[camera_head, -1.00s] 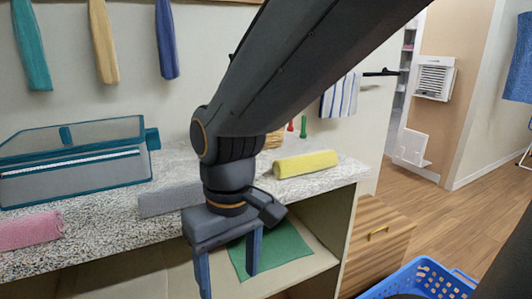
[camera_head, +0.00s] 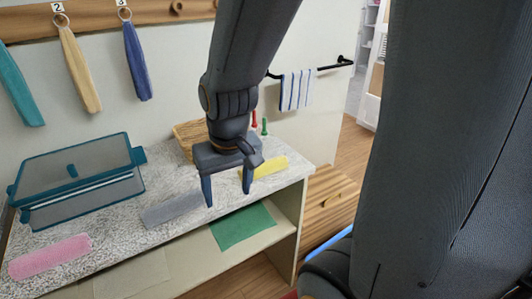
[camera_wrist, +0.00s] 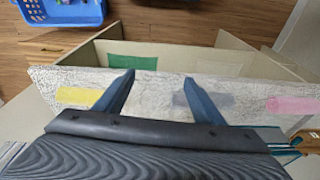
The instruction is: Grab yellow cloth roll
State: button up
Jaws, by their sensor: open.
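The yellow cloth roll (camera_head: 264,168) lies on the speckled countertop (camera_head: 120,230) near its right end, partly behind my gripper in the head view. In the wrist view the yellow roll (camera_wrist: 78,97) is left of the fingers. My gripper (camera_head: 227,198) is open and empty, pointing down over the counter. In the wrist view its two fingers (camera_wrist: 157,88) are spread apart, with the yellow roll outside the left finger and a grey roll (camera_wrist: 218,99) by the right finger.
A pink roll (camera_head: 50,257) and the grey roll lie further left on the counter. A teal-framed mesh box (camera_head: 75,180) stands at the back left. A green cloth (camera_head: 243,227) lies on the shelf below. A blue basket (camera_wrist: 62,12) is on the floor.

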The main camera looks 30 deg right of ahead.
jog(key=w+d+r+m+p, duration=0.4)
jog(key=d+m, duration=0.2)
jog(key=m, duration=1.2)
send_over(267, 162)
jog(key=s, duration=0.2)
jog(key=f, duration=0.3)
jog(key=shift+w+a+f, duration=0.15)
jog(key=shift+a+f, duration=0.15)
jog(key=shift+a, duration=0.1)
jog(key=shift+w+d+f, duration=0.1)
jog(key=shift+f, duration=0.1)
jog(key=shift+w+d+f+p, duration=0.1)
jog(key=shift+w+f+p, duration=0.2)
jog(key=shift+f, duration=0.9)
jog(key=shift+w+d+f+p, duration=0.1)
jog(key=shift+w+f+p, duration=0.25)
jog(key=shift+f, duration=0.85)
jog(key=shift+w+d+f+p, duration=0.15)
jog(key=shift+f+p, duration=0.3)
jog(key=shift+f, duration=0.75)
jog(key=c, duration=1.2)
jog(key=shift+o, duration=0.2)
jog(key=shift+r, duration=0.1)
